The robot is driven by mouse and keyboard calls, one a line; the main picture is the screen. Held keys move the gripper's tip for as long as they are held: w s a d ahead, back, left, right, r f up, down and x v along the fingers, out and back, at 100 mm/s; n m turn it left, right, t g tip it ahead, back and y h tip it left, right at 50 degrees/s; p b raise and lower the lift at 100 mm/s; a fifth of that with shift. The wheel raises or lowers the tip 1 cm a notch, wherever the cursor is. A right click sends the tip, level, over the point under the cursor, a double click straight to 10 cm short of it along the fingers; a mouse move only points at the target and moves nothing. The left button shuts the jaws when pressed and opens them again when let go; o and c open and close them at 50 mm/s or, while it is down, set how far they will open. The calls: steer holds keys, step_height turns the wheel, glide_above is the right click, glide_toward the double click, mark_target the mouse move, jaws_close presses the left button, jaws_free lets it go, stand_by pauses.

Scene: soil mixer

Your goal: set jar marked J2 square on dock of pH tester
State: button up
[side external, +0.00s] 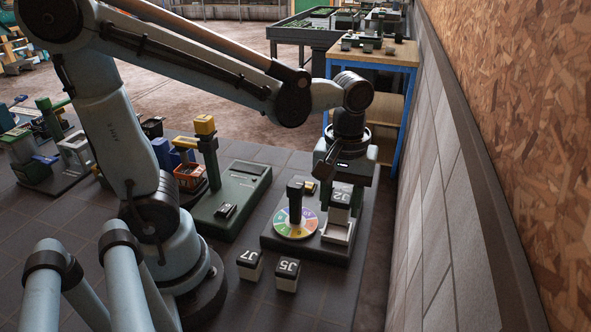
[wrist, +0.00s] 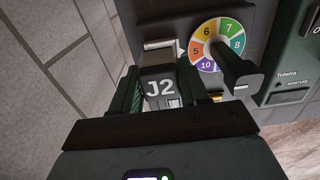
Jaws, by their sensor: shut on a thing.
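The jar marked J2 (side external: 341,197) has a dark lettered top and a pale body. My gripper (side external: 343,188) is shut on it from above; in the wrist view the J2 top (wrist: 160,88) sits between the two green fingers. The jar is upright at the pale dock (side external: 337,236) of the pH tester (side external: 285,243). I cannot tell whether its base touches the dock or hangs just above it. In the wrist view a pale edge of the dock (wrist: 160,44) shows beyond the jar. The tester's coloured number dial (side external: 295,224) is left of the jar.
Jars J7 (side external: 250,264) and J5 (side external: 287,274) stand on the floor tiles in front of the tester. A green moisture unit (side external: 232,196) is to the left. A grey wall (side external: 440,200) runs close on the right. A blue-framed bench (side external: 405,110) stands behind.

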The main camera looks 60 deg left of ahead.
mark_target(339, 215)
steer(key=shift+w+a+f, duration=0.55)
steer(key=shift+a+f, duration=0.1)
steer(key=shift+a, duration=0.1)
steer(key=shift+f, duration=1.9)
steer(key=shift+f, duration=0.15)
steer(key=o, duration=1.1)
